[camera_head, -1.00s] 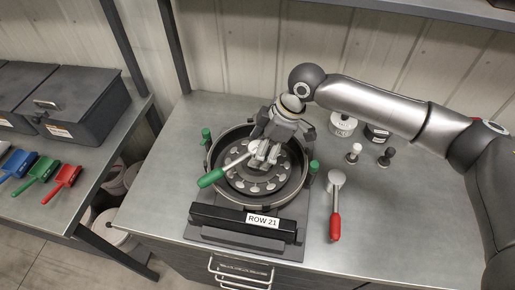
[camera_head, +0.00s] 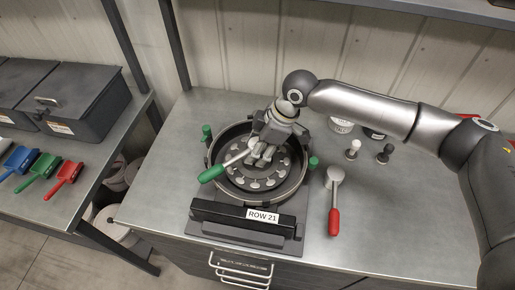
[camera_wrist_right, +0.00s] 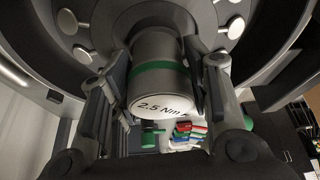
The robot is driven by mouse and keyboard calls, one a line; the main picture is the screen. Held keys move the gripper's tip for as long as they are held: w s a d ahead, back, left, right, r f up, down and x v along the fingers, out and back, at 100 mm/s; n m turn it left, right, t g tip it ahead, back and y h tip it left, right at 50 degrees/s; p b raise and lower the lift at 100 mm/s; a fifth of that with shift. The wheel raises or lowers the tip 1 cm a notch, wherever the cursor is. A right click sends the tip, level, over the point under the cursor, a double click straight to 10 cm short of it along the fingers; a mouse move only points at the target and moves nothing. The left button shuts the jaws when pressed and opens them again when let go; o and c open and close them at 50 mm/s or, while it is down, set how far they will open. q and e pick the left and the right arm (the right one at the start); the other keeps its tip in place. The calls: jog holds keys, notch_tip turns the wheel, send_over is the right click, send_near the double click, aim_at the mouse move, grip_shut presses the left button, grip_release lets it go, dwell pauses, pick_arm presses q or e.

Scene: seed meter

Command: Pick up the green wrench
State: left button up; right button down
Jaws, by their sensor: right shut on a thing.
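The green wrench has a green handle (camera_head: 211,173) and a silver shaft. It lies slanted over the round seed meter (camera_head: 301,190), its handle end pointing to the lower left. My right gripper (camera_head: 260,157) is over the meter, shut on the wrench's head end, which its fingers partly hide. In the right wrist view, the wrench's grey cylindrical head (camera_wrist_right: 159,75), with a green band and a "2.5 Nm" label, sits between the fingers. I cannot tell whether the wrench is lifted clear of the meter. My left gripper is not in view.
A red-handled wrench (camera_head: 334,220) lies right of the meter. Two small knobs, one white (camera_head: 353,147) and one black (camera_head: 385,153), stand behind it. A "ROW 21" plate (camera_head: 262,216) fronts the meter. Scoops (camera_head: 63,180) and dark bins (camera_head: 88,100) are on the left bench.

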aim_at(255, 142)
jog(key=shift+r, duration=0.1)
dwell(0.3)
jog(key=shift+w+a+r+b, duration=0.1)
jog(key=shift+w+r+b, duration=0.1)
jog(key=shift+r+b, duration=0.15)
notch_tip(255, 142, up, 2)
jog(key=shift+w+r+b, duration=0.1)
jog(key=shift+b, duration=0.65)
jog(key=s+a+r+b, duration=0.3)
jog(key=s+r, duration=0.7)
jog(key=s, duration=0.4)
jog(key=shift+a+b, duration=0.35)
jog(key=shift+a, duration=0.25)
